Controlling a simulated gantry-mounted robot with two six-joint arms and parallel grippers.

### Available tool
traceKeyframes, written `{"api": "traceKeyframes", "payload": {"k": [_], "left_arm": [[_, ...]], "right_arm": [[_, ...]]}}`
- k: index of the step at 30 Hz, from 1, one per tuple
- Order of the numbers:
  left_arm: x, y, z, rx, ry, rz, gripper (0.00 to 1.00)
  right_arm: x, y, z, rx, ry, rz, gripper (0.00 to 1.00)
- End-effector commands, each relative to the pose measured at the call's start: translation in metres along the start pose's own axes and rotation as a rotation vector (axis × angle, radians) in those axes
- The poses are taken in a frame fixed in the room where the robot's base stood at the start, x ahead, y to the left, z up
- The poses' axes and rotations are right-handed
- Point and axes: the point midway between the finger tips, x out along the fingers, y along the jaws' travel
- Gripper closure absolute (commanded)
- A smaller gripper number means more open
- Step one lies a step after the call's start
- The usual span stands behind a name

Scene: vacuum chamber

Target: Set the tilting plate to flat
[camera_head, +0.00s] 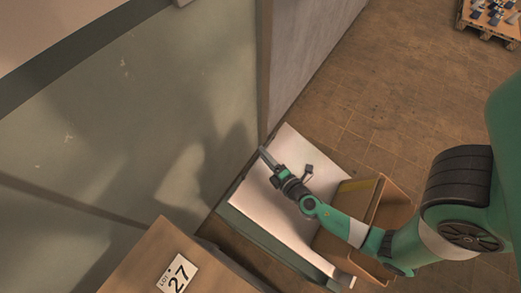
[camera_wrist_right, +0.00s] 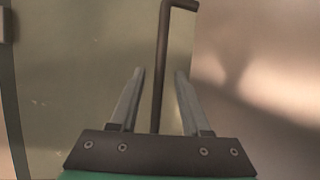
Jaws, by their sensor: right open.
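My right gripper (camera_head: 268,160) hangs over a pale flat-topped surface (camera_head: 262,205), close to the greenish wall, in the head view. In the right wrist view its two fingers (camera_wrist_right: 157,85) are apart. A dark thin rod (camera_wrist_right: 160,65) with its top bent to the right shows between them; I see no finger touching it. I cannot tell whether this rod belongs to the tilting plate. No part is clearly recognisable as the tilting plate, so its angle cannot be told. My left gripper is out of view.
A large greenish wall panel (camera_head: 130,110) fills the left. An open cardboard box (camera_head: 392,212) stands right of the pale surface. A brown box with a "LOT 27" label (camera_head: 177,274) is at the bottom. A loaded pallet (camera_head: 490,28) is far off; the tiled floor (camera_head: 400,80) between is clear.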

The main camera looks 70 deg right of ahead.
Motion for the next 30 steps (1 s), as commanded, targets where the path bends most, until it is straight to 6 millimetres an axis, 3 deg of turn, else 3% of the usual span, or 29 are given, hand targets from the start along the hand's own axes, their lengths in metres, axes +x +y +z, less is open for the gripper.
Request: {"api": "traceKeyframes", "payload": {"k": [6, 15, 23, 30], "left_arm": [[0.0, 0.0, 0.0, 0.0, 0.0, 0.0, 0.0], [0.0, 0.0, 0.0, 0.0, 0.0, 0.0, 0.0], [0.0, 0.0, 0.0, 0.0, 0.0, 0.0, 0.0], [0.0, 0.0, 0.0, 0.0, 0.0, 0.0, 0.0]], "right_arm": [[0.028, 0.0, 0.0, -0.001, 0.0, 0.001, 0.53], [0.031, 0.0, 0.0, -0.001, 0.0, 0.0, 0.53], [0.03, 0.0, 0.0, -0.001, 0.0, 0.0, 1.0], [0.03, 0.0, 0.0, 0.0, 0.0, 0.0, 1.0]]}}
